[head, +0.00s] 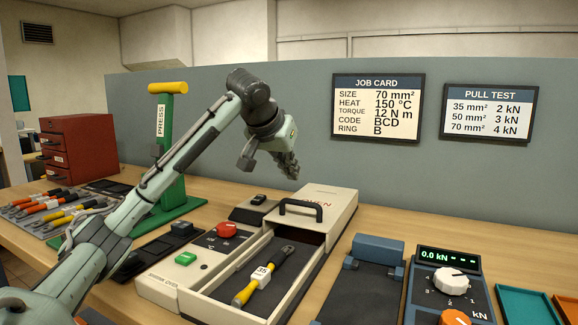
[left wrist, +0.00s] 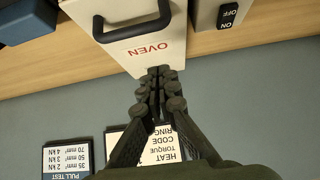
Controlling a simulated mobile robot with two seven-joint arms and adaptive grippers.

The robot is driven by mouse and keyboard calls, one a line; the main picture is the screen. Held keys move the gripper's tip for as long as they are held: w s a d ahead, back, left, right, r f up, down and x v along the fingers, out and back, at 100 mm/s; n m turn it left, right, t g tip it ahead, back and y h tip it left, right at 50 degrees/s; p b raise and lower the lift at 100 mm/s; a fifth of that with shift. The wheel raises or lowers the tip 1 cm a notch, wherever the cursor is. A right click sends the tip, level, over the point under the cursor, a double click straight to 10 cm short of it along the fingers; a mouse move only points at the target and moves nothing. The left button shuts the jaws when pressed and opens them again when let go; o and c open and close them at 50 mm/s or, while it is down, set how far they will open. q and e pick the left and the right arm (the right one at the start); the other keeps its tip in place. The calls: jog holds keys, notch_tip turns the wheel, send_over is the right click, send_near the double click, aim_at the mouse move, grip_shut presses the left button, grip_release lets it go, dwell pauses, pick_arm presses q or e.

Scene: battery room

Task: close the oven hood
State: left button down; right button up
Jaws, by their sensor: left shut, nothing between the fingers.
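The oven's cream hood (head: 338,203) with its black handle (head: 301,203) sits at the back of the oven, leaving the front tray uncovered. In the left wrist view the hood (left wrist: 130,55) shows red OVEN lettering and the handle (left wrist: 132,22). In the open tray (head: 212,287) lies a cable tool (head: 262,276) with a yellow end and a white 35 tag. My left gripper (head: 293,175) is shut and empty, fingers pointing down above the back part of the hood. In the left wrist view its fingertips (left wrist: 160,73) overlap the hood's far edge; contact is unclear. My right gripper is not in view.
A green press (head: 172,150) stands behind my left arm. A blue-grey fixture (head: 372,256) and a pull tester (head: 452,283) stand to the right of the oven. A grey partition (head: 230,110) with a job card (head: 376,108) rises close behind. Tools lie at left.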

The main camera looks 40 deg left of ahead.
aim_at(292, 215)
pick_arm(q)
jog(key=x, duration=0.6)
jog(key=s, duration=0.3)
jog(key=shift+s+d+f, duration=0.2)
jog(key=shift+d, duration=0.2)
jog(key=shift+s+f, duration=0.1)
jog(key=shift+s, duration=0.1)
jog(key=shift+d, duration=0.1)
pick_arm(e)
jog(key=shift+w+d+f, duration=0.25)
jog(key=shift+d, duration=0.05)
pick_arm(q)
jog(key=shift+s, duration=0.1)
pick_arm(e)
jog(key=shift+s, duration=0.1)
